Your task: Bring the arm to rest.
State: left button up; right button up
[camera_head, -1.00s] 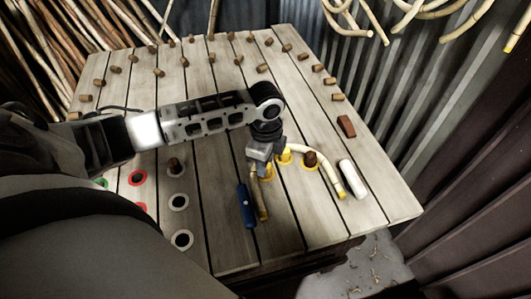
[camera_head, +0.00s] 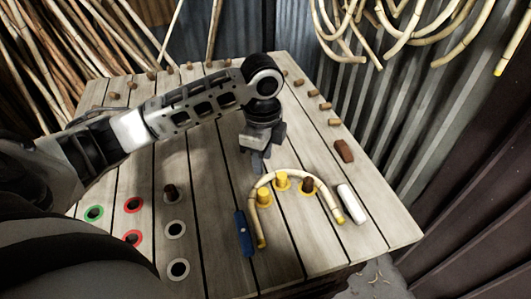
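My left gripper (camera_head: 259,150) hangs over the table from the arm coming in from the left. Its fingers point down, just behind the bent rattan, and look clear of it. It appears empty, but I cannot tell whether the fingers are open or shut. The pale rattan piece (camera_head: 323,191) lies in an arch on the table. Its bend runs around the yellow pegs (camera_head: 281,183) and a brown-topped peg (camera_head: 308,186). Both its ends point toward the front. My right gripper is not in view.
A brown block (camera_head: 344,150) and several brown pegs line the plank table (camera_head: 215,222). Red, green and white rings (camera_head: 176,229) mark the left side. Rattan coils hang behind.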

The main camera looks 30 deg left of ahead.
aim_at(263, 191)
pick_arm(q)
notch_tip(263, 191, down, 12)
jog(key=shift+r, duration=1.5)
